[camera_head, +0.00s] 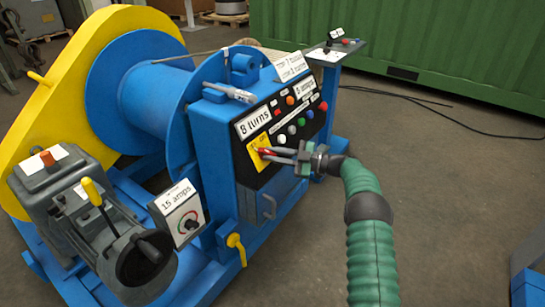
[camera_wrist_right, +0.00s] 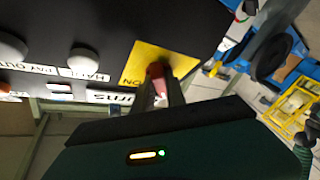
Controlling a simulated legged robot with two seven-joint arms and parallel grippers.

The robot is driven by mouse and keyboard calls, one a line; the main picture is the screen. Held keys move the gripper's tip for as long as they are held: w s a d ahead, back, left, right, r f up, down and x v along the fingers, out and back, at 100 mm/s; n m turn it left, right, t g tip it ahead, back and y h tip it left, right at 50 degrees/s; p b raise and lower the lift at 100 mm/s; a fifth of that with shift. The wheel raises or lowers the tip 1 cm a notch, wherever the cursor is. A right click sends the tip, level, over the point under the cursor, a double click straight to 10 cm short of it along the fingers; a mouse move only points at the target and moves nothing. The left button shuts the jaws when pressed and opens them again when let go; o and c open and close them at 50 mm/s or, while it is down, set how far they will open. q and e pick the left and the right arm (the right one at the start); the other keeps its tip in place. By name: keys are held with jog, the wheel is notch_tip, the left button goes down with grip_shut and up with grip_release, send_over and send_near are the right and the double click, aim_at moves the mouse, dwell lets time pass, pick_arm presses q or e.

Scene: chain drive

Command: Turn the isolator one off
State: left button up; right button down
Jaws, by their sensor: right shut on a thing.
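The isolator is a red handle (camera_head: 264,151) on a yellow plate (camera_head: 256,164) at the left of the black control panel. My right gripper (camera_head: 271,154) reaches in from the right with its fingers shut on the red handle. In the right wrist view, the red handle (camera_wrist_right: 155,71) sits between my fingers (camera_wrist_right: 160,92) in front of the yellow plate (camera_wrist_right: 183,62). The word ON shows on the plate beside the handle there. The fingers hide part of the handle, and its exact angle is hard to tell. My left gripper is not in view.
The panel (camera_head: 272,178) carries several coloured buttons right of the isolator. Its blue cabinet (camera_head: 214,135) stands beside a blue drum (camera_head: 150,100) with a yellow guard (camera_head: 95,45). A 15 amps box (camera_head: 181,212) and a grey gearbox are at the left.

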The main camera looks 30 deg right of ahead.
jog(key=shift+d+f+n+g, duration=0.1)
jog(key=shift+f+n+g, duration=0.2)
jog(key=shift+n, duration=0.4)
jog(key=shift+r, duration=0.1)
jog(key=c, duration=1.4)
grip_release()
jog(key=shift+o, duration=0.2)
jog(key=shift+r, duration=0.1)
